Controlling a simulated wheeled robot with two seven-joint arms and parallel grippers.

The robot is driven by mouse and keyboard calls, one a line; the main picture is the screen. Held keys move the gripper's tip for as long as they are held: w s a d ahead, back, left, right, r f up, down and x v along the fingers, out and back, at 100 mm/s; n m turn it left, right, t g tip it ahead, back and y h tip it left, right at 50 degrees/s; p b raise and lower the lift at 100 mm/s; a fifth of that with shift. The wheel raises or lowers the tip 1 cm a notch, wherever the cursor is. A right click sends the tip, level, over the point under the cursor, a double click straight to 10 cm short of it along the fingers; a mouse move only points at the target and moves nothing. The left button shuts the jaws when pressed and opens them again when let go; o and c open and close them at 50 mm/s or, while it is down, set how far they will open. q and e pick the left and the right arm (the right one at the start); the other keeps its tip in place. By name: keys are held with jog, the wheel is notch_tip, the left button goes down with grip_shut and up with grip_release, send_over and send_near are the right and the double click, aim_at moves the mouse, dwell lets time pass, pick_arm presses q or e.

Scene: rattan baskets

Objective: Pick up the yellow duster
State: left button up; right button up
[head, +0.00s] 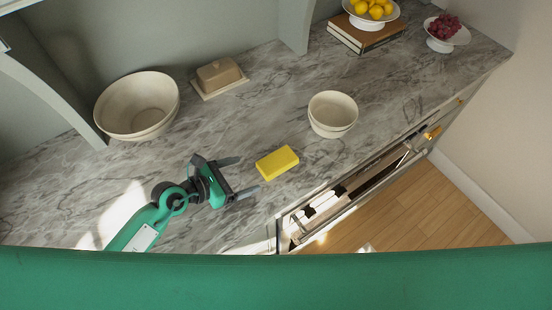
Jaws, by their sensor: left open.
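The yellow duster (277,163) is a small yellow block lying flat on the grey marble counter, near its front edge. My left gripper (243,176) is open and empty just to the left of the duster. Its two fingers point right towards the duster, one above and one below, with a small gap between the fingertips and the block. I cannot tell how high the fingers are over the counter. My right gripper is not in the view.
Stacked cream bowls (333,113) stand right of the duster. A large bowl (137,104) and a butter dish (218,75) stand behind. An open drawer (350,200) juts out in front of the counter. Books (365,38) and a grape bowl (447,36) are far right.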

aim_at(267, 166)
pick_arm(q)
jog(key=p+x, duration=0.1)
jog(key=x, duration=0.4)
jog(key=shift+w+d+p, duration=0.3)
jog(key=shift+d, duration=0.05)
jog(key=p+x, duration=0.1)
jog(key=x, duration=0.2)
jog(key=shift+w+f, duration=0.1)
jog(key=shift+w+d+f+p, duration=0.3)
jog(key=shift+d, duration=0.15)
jog(key=shift+c, duration=0.5)
jog(key=c, duration=0.7)
jog(key=shift+c, duration=1.3)
